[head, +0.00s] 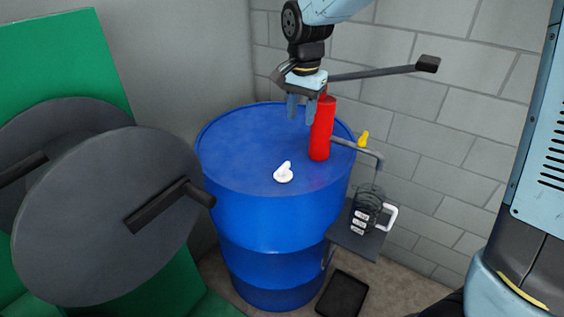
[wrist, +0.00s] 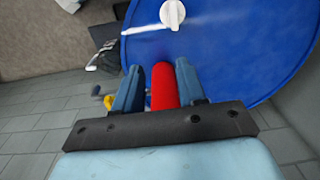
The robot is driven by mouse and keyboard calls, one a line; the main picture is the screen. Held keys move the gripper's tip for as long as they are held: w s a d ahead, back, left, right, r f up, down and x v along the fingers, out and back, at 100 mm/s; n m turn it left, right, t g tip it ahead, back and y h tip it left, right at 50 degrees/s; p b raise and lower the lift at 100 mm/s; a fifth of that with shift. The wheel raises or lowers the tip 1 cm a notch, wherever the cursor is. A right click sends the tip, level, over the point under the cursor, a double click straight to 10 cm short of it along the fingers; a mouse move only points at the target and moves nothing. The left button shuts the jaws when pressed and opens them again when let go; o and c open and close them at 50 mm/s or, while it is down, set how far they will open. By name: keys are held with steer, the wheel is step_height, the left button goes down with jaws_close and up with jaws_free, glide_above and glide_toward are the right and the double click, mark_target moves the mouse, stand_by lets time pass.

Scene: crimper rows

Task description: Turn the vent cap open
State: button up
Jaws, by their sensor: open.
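The white vent cap (head: 283,173) sits on the top of the blue drum (head: 240,140), toward its near edge, with a raised grip on it. It also shows at the top edge of the wrist view (wrist: 172,14), partly cut off. My gripper (head: 301,112) is open above the drum's back right part, well apart from the cap, close beside the red pump body (head: 321,135). In the wrist view the red body shows between my two blue fingers (wrist: 158,72); I cannot tell whether they touch it.
A dark pump handle (head: 385,72) reaches right from the red pump. A spout with a yellow lever (head: 363,139) hangs over a jug (head: 366,210) on a small shelf. Large grey discs (head: 110,215) stand at left. A block wall closes the back.

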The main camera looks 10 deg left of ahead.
glide_above(283, 166)
step_height(283, 166, down, 3)
steer(key=shift+m+g, duration=0.3)
step_height(283, 166, down, 14)
steer(key=shift+w+r, duration=0.1)
steer(key=shift+r, duration=0.1)
